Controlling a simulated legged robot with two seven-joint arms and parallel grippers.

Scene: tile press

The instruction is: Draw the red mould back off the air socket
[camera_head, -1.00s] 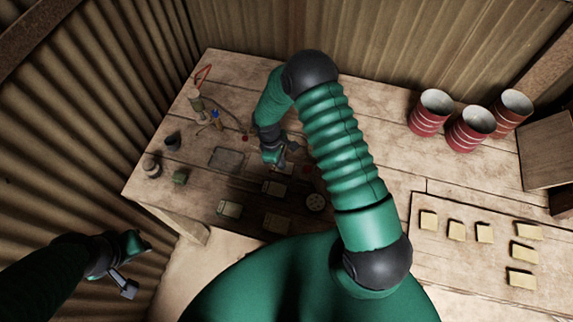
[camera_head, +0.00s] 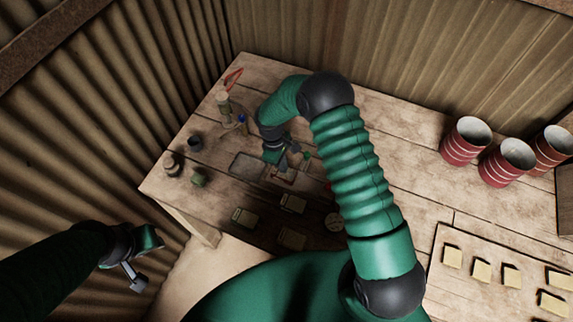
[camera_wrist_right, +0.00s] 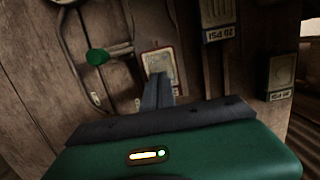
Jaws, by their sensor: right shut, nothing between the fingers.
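A pale mould plate with a red-brown border (camera_wrist_right: 159,62) lies on the bench in the right wrist view. I take it for the red mould. In the head view a red edge (camera_head: 285,179) shows just below my right gripper (camera_head: 290,160). The right gripper (camera_wrist_right: 157,86) is shut and empty, its fingertips overlapping the plate's lower edge in the wrist view. I cannot tell whether they touch it. A green knob on a fitting (camera_wrist_right: 97,56) sits left of the plate. I cannot make out the air socket clearly. My left gripper (camera_head: 137,268) hangs off the bench; its jaws are unclear.
Labelled moulds (camera_wrist_right: 218,18) lie to the right in the wrist view, another (camera_wrist_right: 281,75) farther right. Red tins (camera_head: 465,141) and a board of pale tiles (camera_head: 437,279) are at the right.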

